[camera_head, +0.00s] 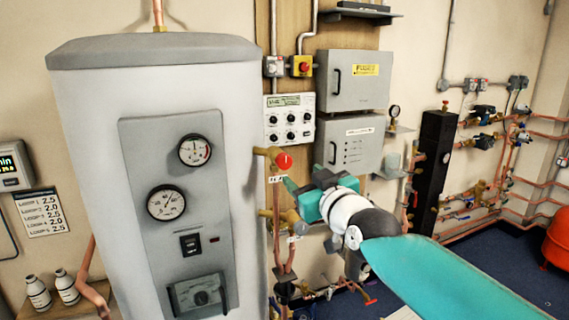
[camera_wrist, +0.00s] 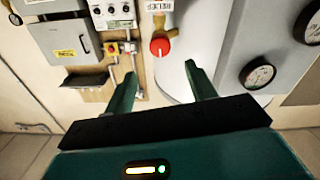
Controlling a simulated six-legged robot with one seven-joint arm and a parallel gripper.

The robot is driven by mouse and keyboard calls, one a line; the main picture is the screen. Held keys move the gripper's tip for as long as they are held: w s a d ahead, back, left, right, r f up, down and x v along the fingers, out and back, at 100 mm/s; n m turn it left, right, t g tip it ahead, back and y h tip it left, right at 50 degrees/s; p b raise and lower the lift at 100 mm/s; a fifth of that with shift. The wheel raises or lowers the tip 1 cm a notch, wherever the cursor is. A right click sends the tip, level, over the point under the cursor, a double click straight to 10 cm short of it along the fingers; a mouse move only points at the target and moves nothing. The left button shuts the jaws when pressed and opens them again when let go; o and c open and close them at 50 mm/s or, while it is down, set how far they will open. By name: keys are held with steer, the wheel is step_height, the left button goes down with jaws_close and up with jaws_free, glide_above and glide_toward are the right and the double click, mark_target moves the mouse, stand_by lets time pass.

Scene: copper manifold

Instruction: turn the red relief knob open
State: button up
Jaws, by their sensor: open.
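The red relief knob (camera_head: 284,161) sits on a brass valve at the right side of the white cylinder in the head view. In the wrist view the red knob (camera_wrist: 160,47) shows its round face with a pale mark, beyond the fingertips and between their lines. My gripper (camera_head: 287,184) is just below the knob in the head view. Its two green fingers stand apart and empty in the wrist view (camera_wrist: 160,72). The knob appears clear of both fingers, though the exact distance is hard to judge.
The white cylinder (camera_head: 90,130) with gauges stands left of the knob. Grey boxes (camera_head: 352,80) and a control panel (camera_head: 289,121) hang on the wall above and to the right. Another brass valve (camera_head: 285,215) and copper pipes lie below. A black column (camera_head: 432,170) stands farther right.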

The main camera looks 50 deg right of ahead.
mark_target(286, 162)
steer(key=x, duration=1)
steer(key=shift+s, duration=0.1)
steer(key=c, duration=1)
